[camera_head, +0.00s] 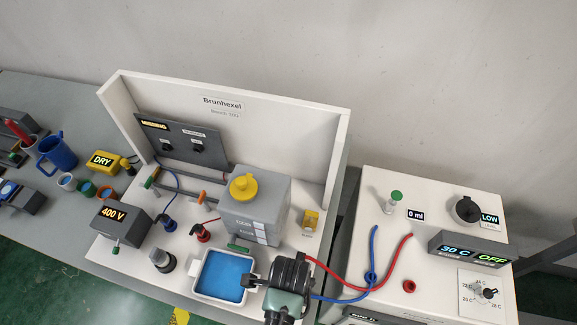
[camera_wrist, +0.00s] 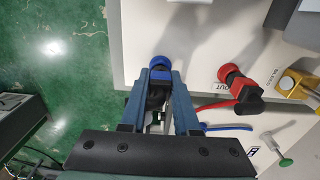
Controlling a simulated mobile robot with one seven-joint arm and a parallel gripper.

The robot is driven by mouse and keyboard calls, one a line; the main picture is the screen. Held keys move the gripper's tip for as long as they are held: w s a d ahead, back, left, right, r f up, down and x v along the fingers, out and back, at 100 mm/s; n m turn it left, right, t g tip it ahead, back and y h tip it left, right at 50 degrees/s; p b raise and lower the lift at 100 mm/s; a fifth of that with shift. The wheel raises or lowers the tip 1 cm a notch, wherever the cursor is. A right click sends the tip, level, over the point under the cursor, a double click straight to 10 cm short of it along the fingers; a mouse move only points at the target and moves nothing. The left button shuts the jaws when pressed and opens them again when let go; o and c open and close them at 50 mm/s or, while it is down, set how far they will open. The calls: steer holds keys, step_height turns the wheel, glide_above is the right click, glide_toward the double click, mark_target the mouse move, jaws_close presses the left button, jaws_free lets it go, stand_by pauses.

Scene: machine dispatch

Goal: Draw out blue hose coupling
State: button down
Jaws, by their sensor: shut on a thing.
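The blue hose coupling (camera_wrist: 160,63) shows in the wrist view as a blue ring on a dark body, at the edge of a white surface. My gripper (camera_wrist: 160,84) is shut on it, with the fingers on either side of the dark body. In the head view my gripper (camera_head: 284,283) is at the front of the white bench, right of the blue tray, and hides the coupling. The blue hose (camera_head: 345,298) runs out to the right from under it. I cannot tell whether the coupling is still seated.
A red coupling (camera_wrist: 231,77) with a red hose (camera_head: 345,283) is close beside it. The blue-filled tray (camera_head: 197,279) is just left of my gripper, and the grey box with a yellow lid (camera_head: 262,205) stands behind. The temperature unit (camera_head: 455,248) is at the right.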

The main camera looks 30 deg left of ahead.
steer(key=shift+r+p, duration=2.55)
steer(key=shift+r, duration=0.25)
steer(key=shift+r+p, duration=0.5)
steer(key=shift+r, duration=0.75)
